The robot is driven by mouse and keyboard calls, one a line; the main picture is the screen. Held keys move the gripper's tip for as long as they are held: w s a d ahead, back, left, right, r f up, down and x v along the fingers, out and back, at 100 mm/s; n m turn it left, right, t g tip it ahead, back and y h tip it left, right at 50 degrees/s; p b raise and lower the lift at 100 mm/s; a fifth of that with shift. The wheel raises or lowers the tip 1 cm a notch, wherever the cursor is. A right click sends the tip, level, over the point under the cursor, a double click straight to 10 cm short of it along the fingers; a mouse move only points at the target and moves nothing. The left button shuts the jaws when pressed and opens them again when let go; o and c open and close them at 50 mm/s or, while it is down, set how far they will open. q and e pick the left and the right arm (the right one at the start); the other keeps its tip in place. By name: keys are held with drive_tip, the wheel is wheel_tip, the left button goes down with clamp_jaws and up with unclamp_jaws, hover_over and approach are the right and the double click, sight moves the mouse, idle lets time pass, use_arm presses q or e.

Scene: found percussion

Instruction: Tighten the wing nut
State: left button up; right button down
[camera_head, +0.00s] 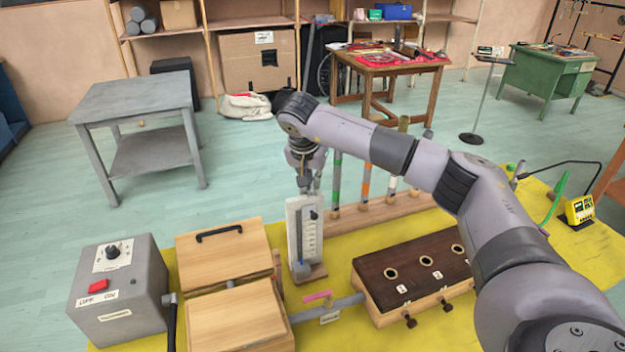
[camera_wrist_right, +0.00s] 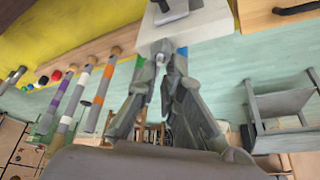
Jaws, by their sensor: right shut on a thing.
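A white upright block (camera_head: 293,232) with a marked scale and a grey slider stands on a small wooden base. My right gripper (camera_head: 308,190) points down at its top end. In the right wrist view my right gripper (camera_wrist_right: 162,58) is shut on a small grey piece, which I take to be the wing nut (camera_wrist_right: 161,46), at the end of the white block (camera_wrist_right: 195,25). The fingers hide most of this piece, so its wings and how tight it sits cannot be told. My left gripper is not in view.
On the yellow mat (camera_head: 385,335), a grey switch box (camera_head: 120,300) and wooden box (camera_head: 222,258) stand left. A dark-topped box (camera_head: 415,265) with round holes stands right. Coloured upright rods (camera_head: 365,180) stand behind. My right arm crosses above the mat's right side.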

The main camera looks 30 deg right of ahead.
drive_tip(key=shift+s+d+r+m+g+h+p, duration=0.15)
drive_tip(key=shift+m+g+h+p, duration=0.25)
drive_tip(key=shift+m, duration=0.7)
drive_tip(key=shift+s+d+f+m+g, duration=0.1)
drive_tip(key=shift+m+g, duration=0.05)
drive_tip(key=shift+m, duration=0.25)
drive_tip(key=shift+d+f+m+g, duration=0.1)
drive_tip(key=shift+m+g, duration=0.05)
drive_tip(key=shift+m, duration=0.25)
drive_tip(key=shift+s+r+m+g+p, duration=0.15)
drive_tip(key=shift+m+g+p, duration=0.15)
drive_tip(key=shift+m+p, duration=0.45)
drive_tip(key=shift+m, duration=0.65)
drive_tip(key=c, duration=2.2)
unclamp_jaws()
drive_tip(key=shift+m+g, duration=0.4)
drive_tip(key=shift+o, duration=0.8)
drive_tip(key=shift+d, duration=0.1)
drive_tip(key=o, duration=0.4)
drive_tip(key=shift+s+d, duration=0.1)
drive_tip(key=shift+s, duration=0.1)
drive_tip(key=shift+w, duration=0.1)
